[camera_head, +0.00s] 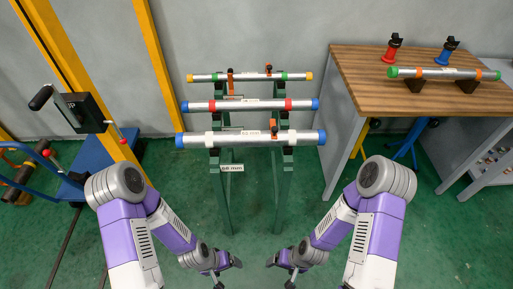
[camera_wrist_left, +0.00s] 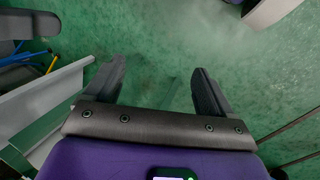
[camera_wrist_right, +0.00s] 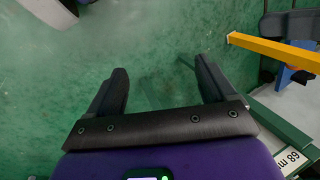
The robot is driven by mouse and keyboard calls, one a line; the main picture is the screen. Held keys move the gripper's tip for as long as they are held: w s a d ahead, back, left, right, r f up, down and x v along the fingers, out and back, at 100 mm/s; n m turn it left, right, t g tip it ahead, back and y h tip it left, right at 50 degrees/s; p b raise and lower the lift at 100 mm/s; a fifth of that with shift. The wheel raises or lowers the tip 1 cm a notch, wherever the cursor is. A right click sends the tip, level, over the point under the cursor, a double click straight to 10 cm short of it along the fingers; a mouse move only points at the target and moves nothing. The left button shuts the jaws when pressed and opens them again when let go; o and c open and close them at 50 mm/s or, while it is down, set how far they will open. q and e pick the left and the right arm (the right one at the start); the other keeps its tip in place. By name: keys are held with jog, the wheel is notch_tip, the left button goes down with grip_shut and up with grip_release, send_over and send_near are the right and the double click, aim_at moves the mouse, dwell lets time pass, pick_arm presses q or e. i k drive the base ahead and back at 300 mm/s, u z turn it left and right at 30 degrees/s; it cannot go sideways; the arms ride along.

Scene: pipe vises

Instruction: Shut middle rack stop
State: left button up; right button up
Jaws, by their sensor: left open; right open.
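A green rack (camera_head: 226,198) holds three capped pipes, one behind another. The middle pipe (camera_head: 255,105) has blue ends and red bands. An upright orange stop (camera_head: 231,83) stands just behind its left part; I cannot tell for certain which rack level it belongs to. A second orange stop (camera_head: 273,127) is at the right part of the front pipe (camera_head: 225,139), and a third (camera_head: 269,71) is at the back pipe (camera_head: 210,78). My left gripper (camera_head: 229,272) and right gripper (camera_head: 280,273) are open and empty, low in front of the rack, apart from it.
A wooden workbench (camera_head: 350,66) at right bears a green-ended pipe (camera_head: 445,73) and red and blue tools. A blue cart (camera_head: 90,155) and yellow posts (camera_head: 150,45) stand at left. A "68 mm" label (camera_head: 232,168) hangs on the rack front. Green floor before it is clear.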

aim_at(230, 71)
jog(key=u, duration=0.2)
jog(key=i, duration=0.9)
jog(key=u, duration=0.65)
